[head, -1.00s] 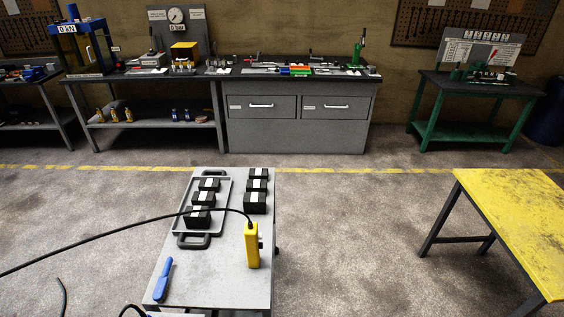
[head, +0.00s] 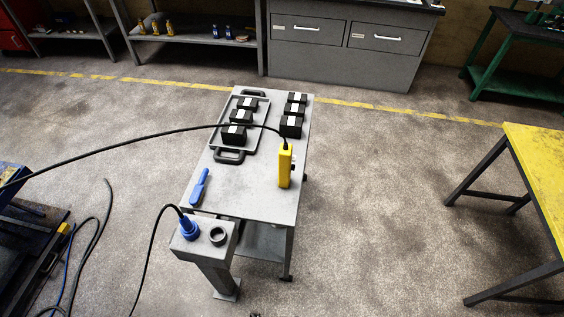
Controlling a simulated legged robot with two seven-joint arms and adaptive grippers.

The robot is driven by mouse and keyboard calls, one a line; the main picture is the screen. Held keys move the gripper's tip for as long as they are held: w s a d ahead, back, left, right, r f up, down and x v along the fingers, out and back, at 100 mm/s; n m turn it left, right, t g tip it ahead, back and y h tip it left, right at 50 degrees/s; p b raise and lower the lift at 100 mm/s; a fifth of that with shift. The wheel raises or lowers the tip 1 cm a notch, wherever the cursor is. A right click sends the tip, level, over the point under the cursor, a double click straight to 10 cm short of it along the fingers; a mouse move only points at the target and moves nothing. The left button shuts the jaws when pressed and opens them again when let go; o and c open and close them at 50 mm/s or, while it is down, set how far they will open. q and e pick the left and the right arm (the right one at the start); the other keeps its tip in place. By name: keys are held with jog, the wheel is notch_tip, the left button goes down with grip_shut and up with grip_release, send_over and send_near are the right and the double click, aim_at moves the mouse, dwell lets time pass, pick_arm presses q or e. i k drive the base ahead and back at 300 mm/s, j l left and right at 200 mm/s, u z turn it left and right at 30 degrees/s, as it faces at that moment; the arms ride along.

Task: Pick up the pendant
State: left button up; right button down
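The pendant (head: 285,167) is a yellow handheld box with a black cable leaving its top. It is on the right side of the grey trolley table (head: 245,192), near the right edge. Its cable (head: 150,135) runs from its top across the tray to the left edge of the view. Neither of my grippers shows in the head view.
A grey tray (head: 218,138) with black boxes and several more black boxes (head: 291,126) are behind the pendant. A blue-handled tool (head: 200,187) lies at the left. A pedestal (head: 207,245) with a blue plug stands in front. A yellow table (head: 545,160) stands right; floor between is clear.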

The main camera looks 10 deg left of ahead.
aim_at(284, 154)
jog(key=k+u, duration=0.2)
jog(key=k, duration=0.2)
jog(key=k+j+u, duration=0.2)
jog(key=k, duration=0.25)
jog(key=k+j+u, duration=0.2)
jog(key=k, duration=0.2)
jog(key=u, duration=0.45)
jog(key=l+u, duration=0.15)
jog(key=u, duration=0.7)
jog(key=l+u, duration=0.15)
jog(key=u, duration=0.3)
jog(key=l+u, duration=0.1)
jog(key=u, duration=0.35)
jog(key=k+l, duration=0.1)
jog(key=l, duration=0.9)
jog(key=k+l+u, duration=0.1)
jog(key=l, duration=0.45)
jog(key=k+l, duration=0.15)
jog(key=l, duration=0.35)
jog(key=k+l, duration=0.1)
jog(key=l, duration=0.4)
jog(key=k+l+u, duration=0.1)
jog(key=l, duration=0.4)
